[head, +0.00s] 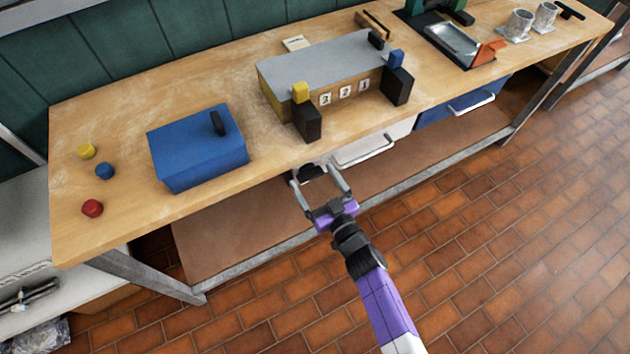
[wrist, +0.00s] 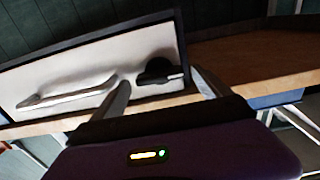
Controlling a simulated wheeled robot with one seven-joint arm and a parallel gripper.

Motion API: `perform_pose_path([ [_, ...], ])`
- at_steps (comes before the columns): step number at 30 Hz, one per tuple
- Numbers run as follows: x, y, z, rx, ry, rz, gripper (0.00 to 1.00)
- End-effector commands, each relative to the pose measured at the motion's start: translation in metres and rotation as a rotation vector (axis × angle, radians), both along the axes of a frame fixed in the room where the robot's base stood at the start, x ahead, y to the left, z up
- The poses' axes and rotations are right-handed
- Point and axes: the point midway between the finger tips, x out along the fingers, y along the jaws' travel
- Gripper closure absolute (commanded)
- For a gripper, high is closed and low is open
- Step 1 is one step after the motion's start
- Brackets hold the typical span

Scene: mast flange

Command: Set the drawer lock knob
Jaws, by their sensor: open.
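The drawer lock knob (wrist: 158,72) is a dark round knob with a pale pointer mark toward the right in the wrist view. It sits on the front of a white drawer (wrist: 75,80), beside the pale bar handle (wrist: 66,93). In the head view the white drawer (head: 390,135) is under the bench, and the dark knob (head: 312,171) shows partly between my fingers. My gripper (head: 315,172) is open in front of the knob. In the wrist view the fingers of my gripper (wrist: 159,76) lie either side of the knob; I cannot tell whether they touch it.
A grey-topped box (head: 320,65) with number tiles and blue and yellow blocks stands on the bench (head: 270,150) above. A blue box (head: 195,150) stands left of it. A blue drawer (head: 440,110) is to the right. The brick floor in front is clear.

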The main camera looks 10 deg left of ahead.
Motion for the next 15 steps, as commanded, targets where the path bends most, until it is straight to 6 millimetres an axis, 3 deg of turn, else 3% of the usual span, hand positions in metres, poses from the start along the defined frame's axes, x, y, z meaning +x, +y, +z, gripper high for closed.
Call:
perform_pose_path([
  [4,-0.0003,-0.0001,0.0001,0.0,0.0,0.0,0.17],
  [13,-0.0004,-0.0003,0.0,0.0,0.0,0.0,0.75],
  [15,-0.0004,-0.0003,0.0,0.0,0.0,0.0,0.75],
])
